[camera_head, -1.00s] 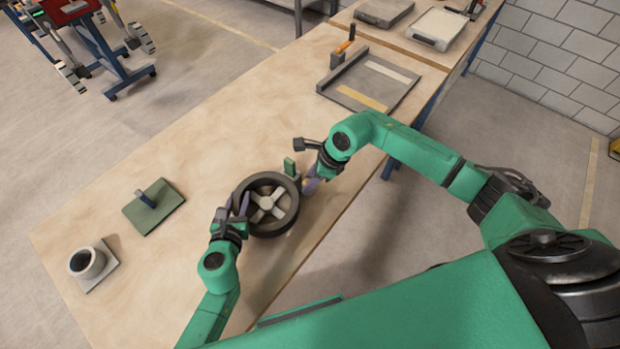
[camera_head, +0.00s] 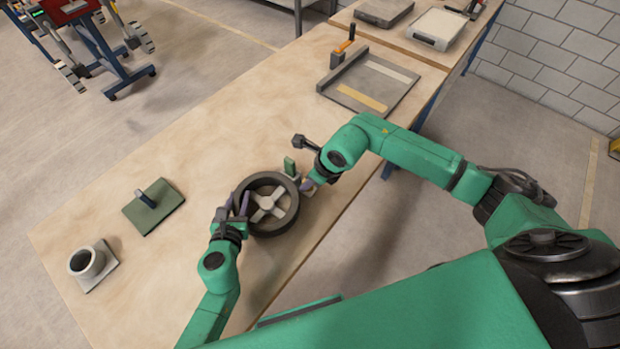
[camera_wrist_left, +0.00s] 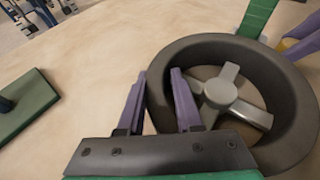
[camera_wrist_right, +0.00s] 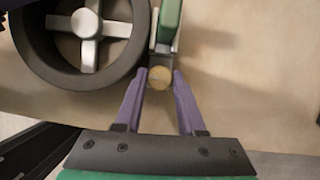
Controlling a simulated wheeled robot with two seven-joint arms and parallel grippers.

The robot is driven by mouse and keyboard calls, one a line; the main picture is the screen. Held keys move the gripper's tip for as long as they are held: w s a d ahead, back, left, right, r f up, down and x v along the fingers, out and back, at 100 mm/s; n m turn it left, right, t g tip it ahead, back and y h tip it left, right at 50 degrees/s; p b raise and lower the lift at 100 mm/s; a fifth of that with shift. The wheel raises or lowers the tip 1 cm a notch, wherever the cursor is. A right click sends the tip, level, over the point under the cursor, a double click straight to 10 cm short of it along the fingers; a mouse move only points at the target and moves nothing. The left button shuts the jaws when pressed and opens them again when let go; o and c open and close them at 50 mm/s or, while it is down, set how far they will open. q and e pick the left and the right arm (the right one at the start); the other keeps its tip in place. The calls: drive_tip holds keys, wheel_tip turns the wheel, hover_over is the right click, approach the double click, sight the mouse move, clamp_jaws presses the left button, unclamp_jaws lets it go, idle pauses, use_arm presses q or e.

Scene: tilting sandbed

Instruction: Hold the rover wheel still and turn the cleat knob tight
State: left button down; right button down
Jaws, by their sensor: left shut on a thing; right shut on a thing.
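The rover wheel (camera_head: 276,229) is a dark ring with pale spokes, lying flat on the table; it also shows in the left wrist view (camera_wrist_left: 185,50) and the right wrist view (camera_wrist_right: 45,60). My left gripper (camera_head: 238,204) is shut on the near-left rim of the wheel, one finger outside and one inside. The cleat knob (camera_wrist_right: 160,77) is a small round brass-coloured piece at the wheel's right side, beside a green upright piece (camera_head: 289,166). My right gripper (camera_wrist_right: 160,82) is shut on the knob from both sides. In the head view its fingertips are partly hidden by the wrist.
A green plate with a handle (camera_head: 154,207) and a grey block with a round cup (camera_head: 92,266) lie to the left. The table between is clear.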

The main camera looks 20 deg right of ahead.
use_arm(q)
drive_tip(key=shift+f, duration=0.15)
use_arm(e)
drive_tip(key=shift+s+a+m+t+h, duration=0.15)
drive_tip(key=shift+m+h, duration=0.1)
drive_tip(key=shift+m, duration=0.5)
drive_tip(key=shift+m+t+h, duration=0.1)
drive_tip(key=shift+m+h, duration=0.1)
drive_tip(key=shift+m, duration=0.5)
drive_tip(key=shift+s+a+m+t+h, duration=0.15)
drive_tip(key=shift+m+h, duration=0.1)
drive_tip(key=shift+m, duration=0.5)
drive_tip(key=shift+w, duration=0.1)
use_arm(q)
drive_tip(key=shift+s, duration=0.1)
use_arm(e)
drive_tip(key=c, duration=0.5)
unclamp_jaws()
drive_tip(key=shift+d, duration=0.1)
use_arm(q)
drive_tip(key=shift+d, duration=0.1)
